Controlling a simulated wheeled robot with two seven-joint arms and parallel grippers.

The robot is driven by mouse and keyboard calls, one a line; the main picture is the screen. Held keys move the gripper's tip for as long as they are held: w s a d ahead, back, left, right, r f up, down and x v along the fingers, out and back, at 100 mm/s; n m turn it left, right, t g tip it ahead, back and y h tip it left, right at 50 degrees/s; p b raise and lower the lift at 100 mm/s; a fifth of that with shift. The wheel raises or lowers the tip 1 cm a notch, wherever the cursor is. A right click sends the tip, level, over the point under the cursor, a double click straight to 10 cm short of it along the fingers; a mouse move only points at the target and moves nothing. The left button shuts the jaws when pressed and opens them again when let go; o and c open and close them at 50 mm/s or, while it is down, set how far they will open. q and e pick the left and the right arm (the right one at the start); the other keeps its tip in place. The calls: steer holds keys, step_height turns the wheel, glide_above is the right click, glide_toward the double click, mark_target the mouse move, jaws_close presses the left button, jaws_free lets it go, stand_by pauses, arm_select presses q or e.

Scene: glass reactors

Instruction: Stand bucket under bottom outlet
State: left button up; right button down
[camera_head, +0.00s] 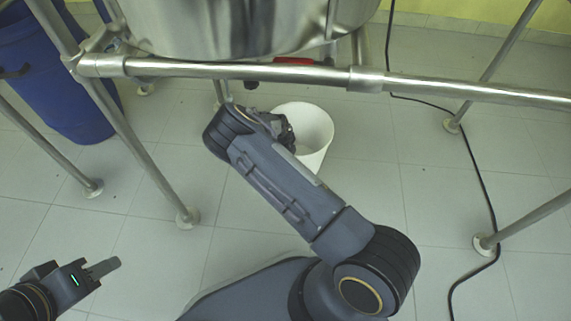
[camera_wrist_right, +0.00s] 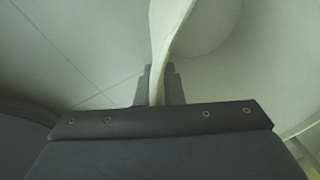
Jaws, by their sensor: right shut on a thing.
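The white bucket (camera_head: 317,135) stands upright on the tiled floor, beneath the steel frame and a little right of the steel vessel's middle (camera_head: 235,25). My right gripper (camera_head: 285,135) is at the left side of its rim. In the right wrist view the gripper (camera_wrist_right: 160,88) is shut on the bucket's wall (camera_wrist_right: 165,40), with the bucket's inside to the right. The bottom outlet cannot be made out clearly; a red part (camera_head: 293,61) shows under the vessel behind the frame bar. My left gripper (camera_head: 103,268) is at the lower left, away from the bucket; its finger gap is unclear.
A horizontal steel bar (camera_head: 240,71) crosses above the bucket. Frame legs (camera_head: 140,145) stand left and others (camera_head: 485,75) right. A blue barrel (camera_head: 60,75) is at the far left. A black cable (camera_head: 470,165) lies on the floor at right.

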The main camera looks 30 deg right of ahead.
step_height(320, 180, down, 3)
steer(key=shift+f+b, duration=0.1)
steer(key=shift+b, duration=0.65)
steer(key=c, duration=2)
jaws_free()
steer(key=o, duration=0.4)
steer(key=shift+o, duration=0.2)
